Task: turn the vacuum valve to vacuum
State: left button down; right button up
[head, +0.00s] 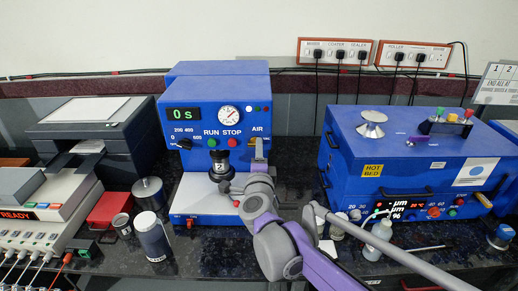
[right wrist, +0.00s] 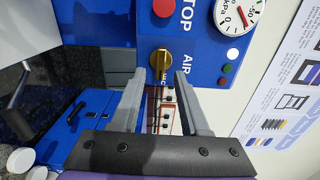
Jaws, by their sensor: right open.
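The vacuum valve is a gold-yellow knob (right wrist: 160,63) on the front of the blue press (head: 213,82). In the right wrist view it is long up and down the picture, with the word AIR to its right and a partly hidden label just below it. My right gripper (right wrist: 160,75) is open. Its two grey fingers point at the panel, one on each side of the knob's lower end; I cannot tell if they touch it. In the head view the right gripper (head: 257,158) covers most of the knob. My left gripper is not in view.
The press has a dial gauge (head: 228,116), a green RUN button (head: 211,143) and a red STOP button (head: 232,142) near the valve. A blue hot bed unit (head: 345,150) stands to the right. A dark bottle (head: 153,237) and a red box (head: 108,209) stand at left.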

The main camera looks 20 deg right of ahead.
jog(key=v, duration=0.8)
jog(key=shift+s, duration=0.35)
jog(key=shift+a, duration=0.15)
jog(key=s+a+f+n+g+y, duration=0.3)
jog(key=s+a+f+n+y, duration=0.45)
jog(key=n, duration=0.75)
jog(key=s+d+f+n+g+h+p, duration=0.1)
jog(key=s+d+f+n+g, duration=0.2)
jog(key=s+f, duration=0.4)
jog(key=s+d+f+n+g+h+p, duration=0.1)
jog(key=s+d+f+n+g, duration=0.2)
jog(key=s+d+f+g, duration=0.3)
jog(key=s+d+f, duration=0.1)
jog(key=s+f, duration=0.1)
jog(key=s, duration=0.2)
jog(key=shift+s, duration=0.15)
